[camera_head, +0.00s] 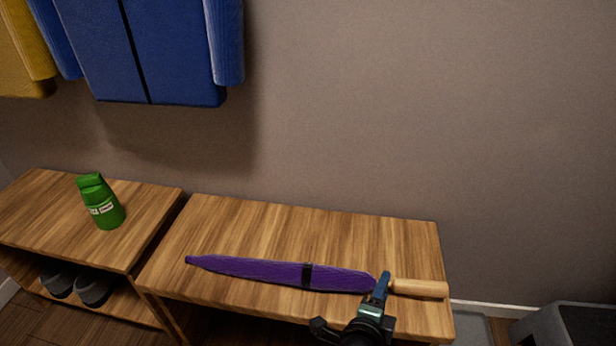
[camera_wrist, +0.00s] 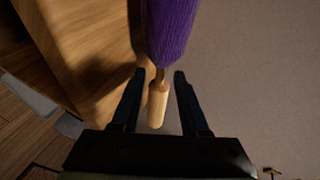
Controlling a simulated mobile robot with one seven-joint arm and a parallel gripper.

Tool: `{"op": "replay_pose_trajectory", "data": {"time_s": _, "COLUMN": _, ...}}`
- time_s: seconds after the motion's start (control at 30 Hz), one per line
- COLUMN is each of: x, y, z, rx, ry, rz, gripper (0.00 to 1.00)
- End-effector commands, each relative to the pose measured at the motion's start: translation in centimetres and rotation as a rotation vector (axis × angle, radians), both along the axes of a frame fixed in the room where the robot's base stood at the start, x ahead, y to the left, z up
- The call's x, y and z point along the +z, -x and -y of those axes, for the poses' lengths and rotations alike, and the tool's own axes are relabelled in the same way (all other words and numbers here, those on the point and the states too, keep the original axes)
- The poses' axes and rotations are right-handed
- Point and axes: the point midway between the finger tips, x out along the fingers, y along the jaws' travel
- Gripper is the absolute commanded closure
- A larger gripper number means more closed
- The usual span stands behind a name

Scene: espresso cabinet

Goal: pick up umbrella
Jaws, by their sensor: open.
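A folded purple umbrella (camera_head: 270,272) lies along the front part of the right wooden bench, with a dark strap around it. Its pale wooden handle (camera_head: 418,288) points right. My gripper (camera_head: 352,300) is at the bench's front edge by the handle end of the umbrella, hiding part of the joint between cloth and handle. In the wrist view my gripper (camera_wrist: 160,74) is open, its two dark fingers apart. The handle (camera_wrist: 157,104) shows between the fingers, and the purple cloth (camera_wrist: 168,30) lies beyond their tips. I cannot tell whether a finger touches it.
The right bench (camera_head: 300,222) has free room behind the umbrella. A green bottle (camera_head: 100,203) stands on the left bench (camera_head: 45,205), with grey shoes (camera_head: 92,288) on its lower shelf. Blue clothing (camera_head: 150,50) hangs on the wall. A grey box (camera_head: 565,325) is at the lower right.

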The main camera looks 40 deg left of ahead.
Motion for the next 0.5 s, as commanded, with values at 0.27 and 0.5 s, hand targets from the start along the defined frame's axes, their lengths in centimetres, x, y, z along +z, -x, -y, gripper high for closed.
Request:
{"op": "replay_pose_trajectory", "data": {"time_s": 0.27, "x": -0.10, "y": -0.31, "z": -0.11, "rx": 0.000, "ry": 0.000, "rz": -0.001, "gripper": 0.55}}
{"op": "replay_pose_trajectory", "data": {"time_s": 0.5, "x": -0.10, "y": -0.29, "z": -0.10, "rx": 0.000, "ry": 0.000, "rz": -0.001, "gripper": 0.97}}
